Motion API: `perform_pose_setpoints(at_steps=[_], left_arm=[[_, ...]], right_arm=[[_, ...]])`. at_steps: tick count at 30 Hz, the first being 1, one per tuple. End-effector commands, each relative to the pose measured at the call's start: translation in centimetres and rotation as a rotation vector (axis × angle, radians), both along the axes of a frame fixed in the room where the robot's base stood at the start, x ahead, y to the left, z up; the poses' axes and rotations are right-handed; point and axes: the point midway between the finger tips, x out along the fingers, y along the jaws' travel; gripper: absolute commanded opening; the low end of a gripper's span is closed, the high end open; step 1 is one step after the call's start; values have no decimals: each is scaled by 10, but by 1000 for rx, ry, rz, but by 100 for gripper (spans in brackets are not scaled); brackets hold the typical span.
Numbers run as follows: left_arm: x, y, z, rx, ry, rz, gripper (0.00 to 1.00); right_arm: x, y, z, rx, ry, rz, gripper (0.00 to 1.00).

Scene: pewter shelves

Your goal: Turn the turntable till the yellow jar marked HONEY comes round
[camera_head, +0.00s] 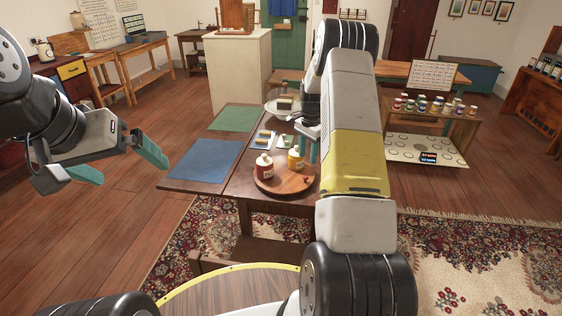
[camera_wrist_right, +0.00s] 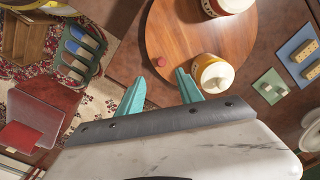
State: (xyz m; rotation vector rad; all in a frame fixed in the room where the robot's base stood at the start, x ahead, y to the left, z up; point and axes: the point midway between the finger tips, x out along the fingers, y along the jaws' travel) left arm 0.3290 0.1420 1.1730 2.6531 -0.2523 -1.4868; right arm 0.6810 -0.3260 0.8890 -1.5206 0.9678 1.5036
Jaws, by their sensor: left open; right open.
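The round wooden turntable (camera_head: 283,186) sits on the dark table; it fills the top of the right wrist view (camera_wrist_right: 175,35). A yellow jar with a pale lid (camera_head: 296,160) stands on its far right part, and in the wrist view the jar (camera_wrist_right: 211,76) is right of my fingers. A red jar with a white lid (camera_head: 264,168) stands left of it. A small red knob (camera_wrist_right: 161,62) is on the rim. My right gripper (camera_wrist_right: 160,91) is open and empty by the rim, its fingertips near the knob. My left gripper (camera_head: 117,164) is open and empty, left of the table.
A blue mat (camera_head: 205,160) and a green mat (camera_head: 235,118) lie on the table's left side. Small plates and blocks lie behind the turntable. A side table (camera_head: 428,145) with several small jars stands at the right. My right arm hides part of the table.

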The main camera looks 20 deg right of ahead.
Motion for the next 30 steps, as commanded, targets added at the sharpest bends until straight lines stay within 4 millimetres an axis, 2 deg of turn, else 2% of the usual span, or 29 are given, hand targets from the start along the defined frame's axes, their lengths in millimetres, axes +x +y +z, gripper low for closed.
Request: perform_pose_setpoints(at_steps=[1,8,18,23,30], left_arm=[[0,0,0,0,0,0,100],[0,0,0,0,0,0,100],[0,0,0,0,0,0,100],[0,0,0,0,0,0,100],[0,0,0,0,0,0,100]], right_arm=[[1,-4,-9,-1,8,-16,43],[2,-5,-34,-3,16,-28,43],[2,-5,-84,-2,15,-27,43],[2,-5,-93,-3,13,-26,43],[2,-5,-94,-2,13,-26,43]])
